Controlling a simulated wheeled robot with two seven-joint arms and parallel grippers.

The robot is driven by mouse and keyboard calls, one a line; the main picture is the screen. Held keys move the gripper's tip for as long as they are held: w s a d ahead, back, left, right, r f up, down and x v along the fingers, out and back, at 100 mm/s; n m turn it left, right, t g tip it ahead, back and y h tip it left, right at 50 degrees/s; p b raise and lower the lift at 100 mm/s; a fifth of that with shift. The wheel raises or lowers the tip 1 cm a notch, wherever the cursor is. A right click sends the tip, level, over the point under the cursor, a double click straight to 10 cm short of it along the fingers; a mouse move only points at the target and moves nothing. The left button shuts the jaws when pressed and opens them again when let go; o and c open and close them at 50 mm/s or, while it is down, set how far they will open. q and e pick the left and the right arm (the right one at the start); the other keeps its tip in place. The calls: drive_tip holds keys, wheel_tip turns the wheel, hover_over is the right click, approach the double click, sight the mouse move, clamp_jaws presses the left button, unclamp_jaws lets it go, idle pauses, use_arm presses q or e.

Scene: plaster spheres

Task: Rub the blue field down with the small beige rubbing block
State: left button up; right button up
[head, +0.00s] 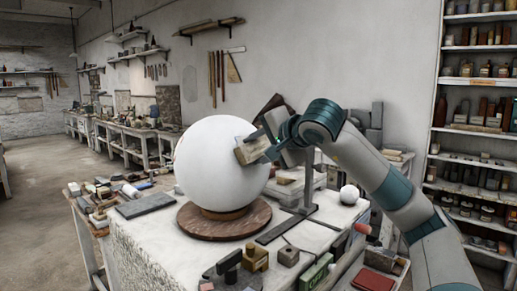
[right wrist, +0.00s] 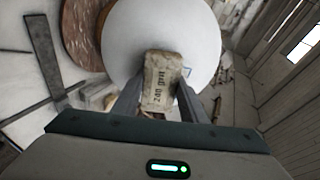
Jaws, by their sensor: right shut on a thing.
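A large white plaster sphere (head: 215,165) stands on a round brown wooden base (head: 222,220) on the worktable; it also fills the top of the right wrist view (right wrist: 150,25). My right gripper (head: 268,146) is shut on the small beige rubbing block (head: 247,153), at the sphere's right side. In the right wrist view the block (right wrist: 160,75) shows "240 grit" lettering and overlaps the sphere; whether it touches the surface I cannot tell. My left gripper is not in view.
A grey metal stand (head: 300,212) is right of the sphere, with a small white ball (head: 349,194) further right. Several small blocks and tools crowd the table's front and left. A dark flat slab (head: 146,205) lies left of the base.

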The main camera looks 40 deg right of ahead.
sight(246, 154)
drive_tip(key=shift+w+a+f, duration=0.1)
drive_tip(key=shift+a+f, duration=0.05)
drive_tip(key=shift+a, duration=0.8)
drive_tip(key=shift+a+f+p, duration=0.15)
drive_tip(key=shift+a+p, duration=0.05)
drive_tip(key=shift+a, duration=0.35)
drive_tip(key=shift+a+f+p, duration=0.15)
drive_tip(key=shift+a+p, duration=0.05)
drive_tip(key=shift+a, duration=0.3)
drive_tip(key=shift+d, duration=0.2)
drive_tip(key=shift+d+r, duration=0.15)
drive_tip(key=shift+d, duration=0.35)
drive_tip(key=shift+d+r, duration=0.15)
drive_tip(key=shift+d, duration=0.45)
drive_tip(key=shift+d+r+b, duration=0.25)
drive_tip(key=shift+d+b, duration=0.15)
drive_tip(key=shift+d, duration=0.5)
drive_tip(key=shift+a, duration=0.15)
